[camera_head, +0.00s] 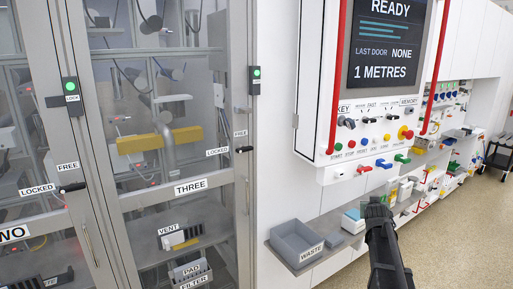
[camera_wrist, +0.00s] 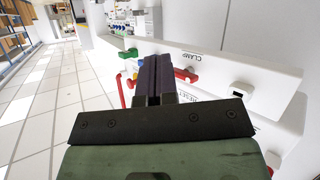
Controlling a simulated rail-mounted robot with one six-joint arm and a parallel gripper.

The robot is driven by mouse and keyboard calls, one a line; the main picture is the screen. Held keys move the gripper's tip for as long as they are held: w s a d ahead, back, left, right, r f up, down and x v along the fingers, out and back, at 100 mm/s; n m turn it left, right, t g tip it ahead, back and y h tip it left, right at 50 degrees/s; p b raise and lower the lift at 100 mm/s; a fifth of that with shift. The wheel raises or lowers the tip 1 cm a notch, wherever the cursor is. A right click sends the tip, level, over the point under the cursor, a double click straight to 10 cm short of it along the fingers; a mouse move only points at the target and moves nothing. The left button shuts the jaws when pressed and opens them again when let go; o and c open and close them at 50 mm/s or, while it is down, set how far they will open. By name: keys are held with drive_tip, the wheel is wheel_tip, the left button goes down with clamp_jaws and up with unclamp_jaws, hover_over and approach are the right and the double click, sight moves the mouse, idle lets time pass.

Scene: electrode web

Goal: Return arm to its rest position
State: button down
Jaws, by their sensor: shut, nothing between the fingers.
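My gripper (camera_head: 376,207) shows in the head view at the lower right, pointing up, in front of the wall bench and to the right of the grey waste tray. In the wrist view my gripper (camera_wrist: 153,62) has its two dark fingers together, with nothing between them. Beyond the fingers in that view are a white panel marked CLAMP (camera_wrist: 225,65), a red handle (camera_wrist: 186,75) and a green handle (camera_wrist: 128,53). I cannot tell whether the fingers touch any of them.
Glass cabinet door THREE (camera_head: 190,187) stands at the left, its handle by the LOCKED label. A control panel (camera_head: 375,140) with a READY screen (camera_head: 388,45) is behind my arm. The waste tray (camera_head: 297,240) sits on a low shelf. Open floor (camera_head: 465,220) lies to the right.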

drive_tip(key=s+a+f+n+g+y, duration=0.1)
drive_tip(key=s+a+f+g+y, duration=0.1)
drive_tip(key=s+a, duration=0.7)
drive_tip(key=s+a+f+n+g+y, duration=0.1)
drive_tip(key=s+a+f+g, duration=0.4)
drive_tip(key=s+a, duration=0.4)
drive_tip(key=s+a+f+n+g+y, duration=0.1)
drive_tip(key=s+a+f+g+y, duration=0.1)
drive_tip(key=s+a+g, duration=0.3)
drive_tip(key=s+a+f, duration=0.1)
drive_tip(key=s+a, duration=0.3)
drive_tip(key=s, duration=0.7)
drive_tip(key=shift+f+y, duration=0.25)
drive_tip(key=shift+y, duration=0.05)
drive_tip(key=shift+a, duration=0.1)
